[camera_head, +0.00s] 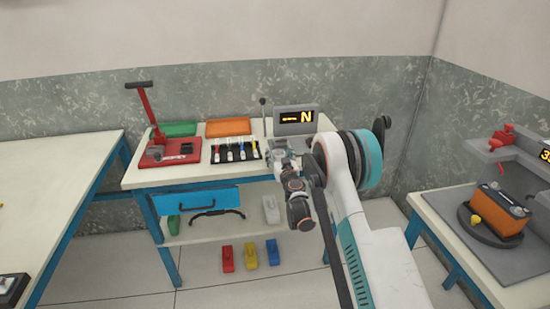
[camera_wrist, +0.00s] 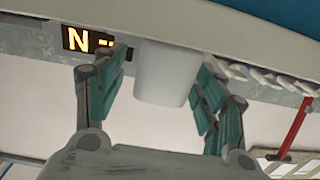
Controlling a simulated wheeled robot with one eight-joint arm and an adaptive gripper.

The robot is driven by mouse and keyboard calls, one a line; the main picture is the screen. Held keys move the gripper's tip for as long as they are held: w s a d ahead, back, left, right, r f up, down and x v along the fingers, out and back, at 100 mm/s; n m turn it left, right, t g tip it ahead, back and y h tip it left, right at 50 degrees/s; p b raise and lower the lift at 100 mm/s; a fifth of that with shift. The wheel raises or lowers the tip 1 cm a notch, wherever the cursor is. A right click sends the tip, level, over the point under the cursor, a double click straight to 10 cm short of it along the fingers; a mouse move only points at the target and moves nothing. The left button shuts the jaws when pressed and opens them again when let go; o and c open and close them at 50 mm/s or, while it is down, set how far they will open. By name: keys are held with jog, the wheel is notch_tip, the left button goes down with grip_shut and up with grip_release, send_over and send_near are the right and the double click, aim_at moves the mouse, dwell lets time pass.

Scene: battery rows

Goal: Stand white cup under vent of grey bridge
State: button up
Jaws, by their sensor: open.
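A white cup (camera_wrist: 165,82) shows in the wrist view between the two teal-padded fingers of my gripper (camera_wrist: 163,62). The fingers are open, one on each side of it; I cannot tell whether either touches it. In the head view, my gripper (camera_head: 280,158) is over the right part of the middle table, and my arm hides the cup. A grey box with a lit "N" display (camera_head: 296,117) stands behind it; the display (camera_wrist: 88,40) also shows in the wrist view. I cannot tell which grey structure is the bridge, and no vent is clear.
The middle table carries a red lever press (camera_head: 175,153), a green tray (camera_head: 178,129), an orange tray (camera_head: 228,127) and a dark rack (camera_head: 236,152) of small items. The right table holds a grey fixture (camera_head: 530,210) with an orange battery (camera_head: 500,212). The left table (camera_head: 60,175) is largely clear.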

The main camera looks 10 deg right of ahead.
jog(key=shift+s+r, duration=0.15)
jog(key=shift+r, duration=0.05)
jog(key=shift+c, duration=0.2)
jog(key=shift+a, duration=0.1)
jog(key=c, duration=1)
notch_tip(320, 180, up, 20)
jog(key=p, duration=0.7)
jog(key=s+r, duration=0.3)
jog(key=s, duration=1.9)
jog(key=shift+s+r, duration=0.1)
